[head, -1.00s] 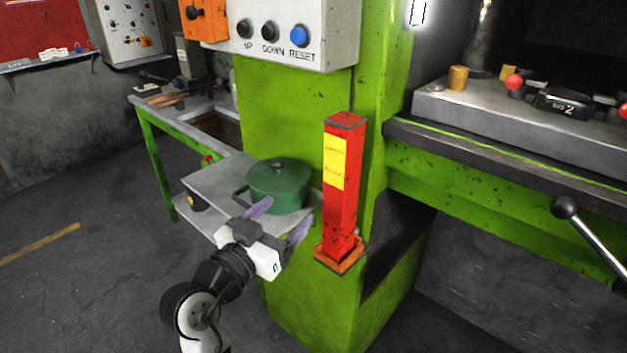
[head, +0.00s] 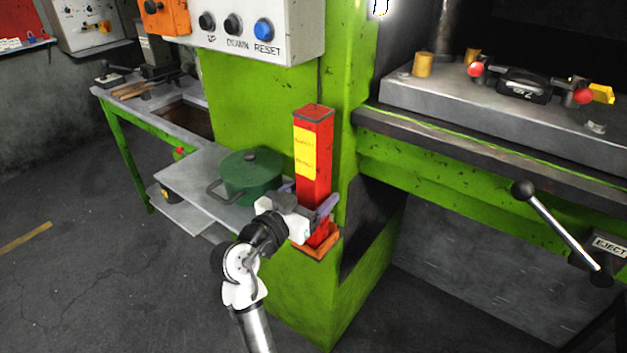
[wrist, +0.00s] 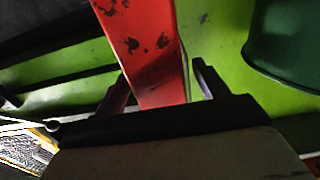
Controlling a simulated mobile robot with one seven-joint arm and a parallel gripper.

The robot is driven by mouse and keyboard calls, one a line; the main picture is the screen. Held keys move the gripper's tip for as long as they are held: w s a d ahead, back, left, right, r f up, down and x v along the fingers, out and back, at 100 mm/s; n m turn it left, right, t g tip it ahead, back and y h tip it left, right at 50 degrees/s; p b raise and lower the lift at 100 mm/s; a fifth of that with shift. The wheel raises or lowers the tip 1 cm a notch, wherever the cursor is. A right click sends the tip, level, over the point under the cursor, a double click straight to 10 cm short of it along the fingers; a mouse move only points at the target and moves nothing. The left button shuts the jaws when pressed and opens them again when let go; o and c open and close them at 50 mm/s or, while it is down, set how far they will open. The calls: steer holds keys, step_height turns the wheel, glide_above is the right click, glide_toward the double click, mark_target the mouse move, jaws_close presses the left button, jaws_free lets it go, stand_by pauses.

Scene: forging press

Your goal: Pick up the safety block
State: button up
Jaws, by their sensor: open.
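The safety block (head: 313,150) is a tall red post with a yellow label. It stands upright in a small orange bracket (head: 318,246) on the green press frame. My gripper (head: 308,200) is at its lower half, fingers open, one to each side of the block in the head view. In the wrist view the red block (wrist: 150,50) runs between the two open fingers (wrist: 162,85). A gap shows beside the right finger; whether the left finger touches the block I cannot tell. My gripper hides part of the block's lower front.
A green lidded pot (head: 250,176) stands on a grey shelf (head: 190,166) close to the left of my gripper. The control box (head: 262,35) is above. The press bed (head: 450,145) and an eject lever (head: 560,228) are to the right.

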steer(key=shift+p+x, duration=0.3)
steer(key=shift+x, duration=1.1)
jaws_close()
